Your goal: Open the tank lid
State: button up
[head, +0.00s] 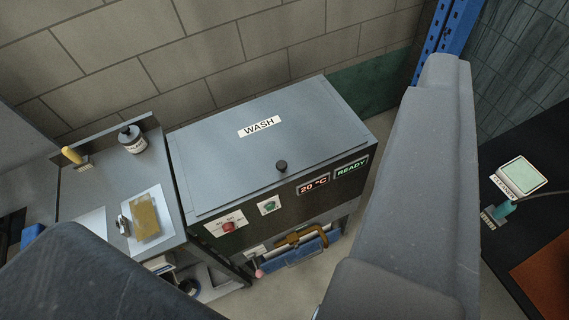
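The wash tank (270,215) stands against the tiled wall in the middle of the view. My gripper (260,146) shows as two large grey jaws, one at the lower left and one at the right. They are spread wide with nothing between them up close. The tank shows in the gap beyond, apart from the jaws. The jaws hide part of the bench and floor.
A metal bench (95,190) with a white jar (132,139), a yellow-handled item (72,155) and a tray (148,222) adjoins the tank at left. The tank front carries a red knob (228,226) and a "READY" display (351,169). A dark counter (520,215) stands at right.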

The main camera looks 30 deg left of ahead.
aim_at(228, 158)
jog(key=z, duration=0.05)
jog(key=i, duration=1)
jog(key=u, duration=0.05)
